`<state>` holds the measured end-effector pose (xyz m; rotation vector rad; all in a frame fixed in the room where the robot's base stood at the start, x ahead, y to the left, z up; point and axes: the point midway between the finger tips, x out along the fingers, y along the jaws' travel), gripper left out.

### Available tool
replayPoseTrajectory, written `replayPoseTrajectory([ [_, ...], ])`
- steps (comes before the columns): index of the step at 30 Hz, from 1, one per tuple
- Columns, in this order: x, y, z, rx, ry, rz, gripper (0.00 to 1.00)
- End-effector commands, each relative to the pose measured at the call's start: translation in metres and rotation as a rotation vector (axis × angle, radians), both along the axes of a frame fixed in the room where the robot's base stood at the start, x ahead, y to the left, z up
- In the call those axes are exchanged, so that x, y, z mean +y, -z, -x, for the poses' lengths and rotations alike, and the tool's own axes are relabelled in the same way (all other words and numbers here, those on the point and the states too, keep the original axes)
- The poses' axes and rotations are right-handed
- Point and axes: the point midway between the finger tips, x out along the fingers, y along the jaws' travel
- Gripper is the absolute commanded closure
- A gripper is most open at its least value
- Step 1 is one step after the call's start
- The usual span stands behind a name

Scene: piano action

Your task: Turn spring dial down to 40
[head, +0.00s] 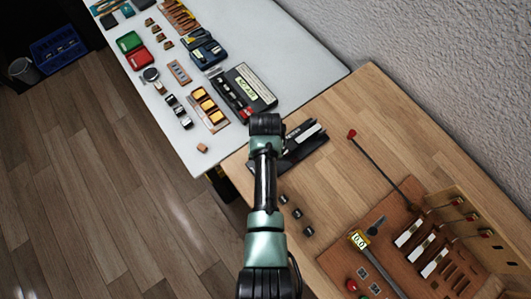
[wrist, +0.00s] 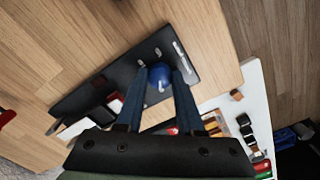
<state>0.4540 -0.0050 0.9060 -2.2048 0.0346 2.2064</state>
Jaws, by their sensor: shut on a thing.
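The spring dial looks like a round blue knob (wrist: 160,72) on a dark board (wrist: 88,90) in the wrist view. It has a small light mark on its face; I cannot read a value from it. My gripper (wrist: 161,84) has its two blue fingers on either side of the knob, shut on it. In the head view the dark board (head: 310,151) lies on the wooden table at the end of my arm, and my arm hides the knob and fingers.
A white table (head: 310,72) with several tools and cases adjoins the wooden table (head: 345,105). Several small dark weights (head: 296,213) lie near the front edge.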

Motion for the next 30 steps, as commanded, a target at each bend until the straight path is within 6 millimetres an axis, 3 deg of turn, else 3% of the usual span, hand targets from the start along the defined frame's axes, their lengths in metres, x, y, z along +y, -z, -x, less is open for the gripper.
replayPoseTrajectory([
  [30,0.0000,-0.0013,-0.0013,-0.003,-0.906,0.000,1.00],
])
